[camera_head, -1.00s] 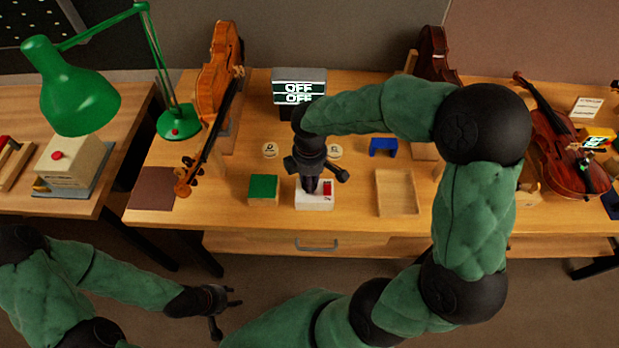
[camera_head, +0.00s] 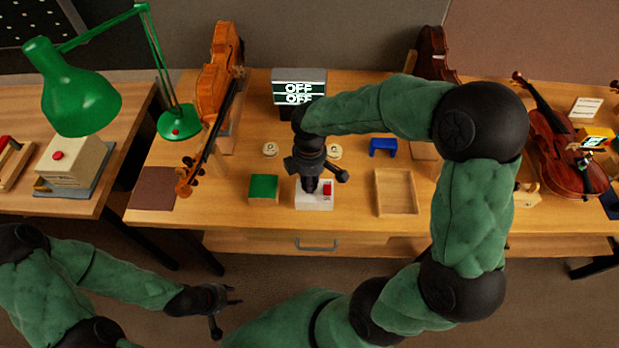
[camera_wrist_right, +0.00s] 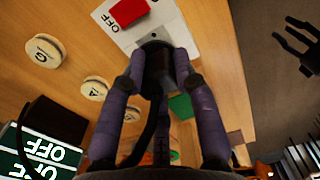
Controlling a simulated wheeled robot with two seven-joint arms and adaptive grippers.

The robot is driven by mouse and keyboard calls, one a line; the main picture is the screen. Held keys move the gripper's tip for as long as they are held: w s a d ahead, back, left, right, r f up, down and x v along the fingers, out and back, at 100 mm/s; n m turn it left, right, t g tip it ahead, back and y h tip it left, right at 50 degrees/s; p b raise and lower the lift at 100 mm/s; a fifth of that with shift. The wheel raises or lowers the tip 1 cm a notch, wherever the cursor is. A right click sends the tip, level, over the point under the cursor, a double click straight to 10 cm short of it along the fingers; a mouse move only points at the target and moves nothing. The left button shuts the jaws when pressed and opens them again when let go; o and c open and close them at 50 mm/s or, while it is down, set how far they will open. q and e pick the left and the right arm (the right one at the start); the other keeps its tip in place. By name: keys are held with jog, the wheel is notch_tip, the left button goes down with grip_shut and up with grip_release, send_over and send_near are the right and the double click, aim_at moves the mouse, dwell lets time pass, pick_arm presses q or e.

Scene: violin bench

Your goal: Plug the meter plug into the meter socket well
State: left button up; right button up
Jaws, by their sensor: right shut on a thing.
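The meter socket is a white block (camera_head: 314,202) with a red switch on the front of the bench; in the right wrist view the block (camera_wrist_right: 182,28) reads OFF beside the red switch (camera_wrist_right: 128,10). My right gripper (camera_head: 312,187) points down over the block. In the right wrist view its fingers (camera_wrist_right: 155,75) are shut on the dark meter plug (camera_wrist_right: 157,72), which has a black cord. The plug's end is at the block's face and hides the well, so I cannot tell how deep it sits. My left gripper (camera_head: 227,312) is open and empty, in front of the bench.
A meter display (camera_head: 299,87) reading OFF stands behind. A green-topped block (camera_head: 264,189) is left of the socket, a wooden tray (camera_head: 397,192) right. Round labelled discs (camera_head: 270,149) and a blue stand (camera_head: 383,146) lie behind. A violin (camera_head: 218,80) stands at left.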

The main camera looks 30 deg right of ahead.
dwell(0.5)
jog(key=shift+f+b, duration=0.75)
jog(key=shift+f, duration=0.55)
jog(key=o, duration=1.1)
jog(key=shift+o, duration=0.2)
jog(key=shift+r, duration=0.1)
notch_tip(320, 180, up, 12)
jog(key=shift+f, duration=0.1)
dwell(0.6)
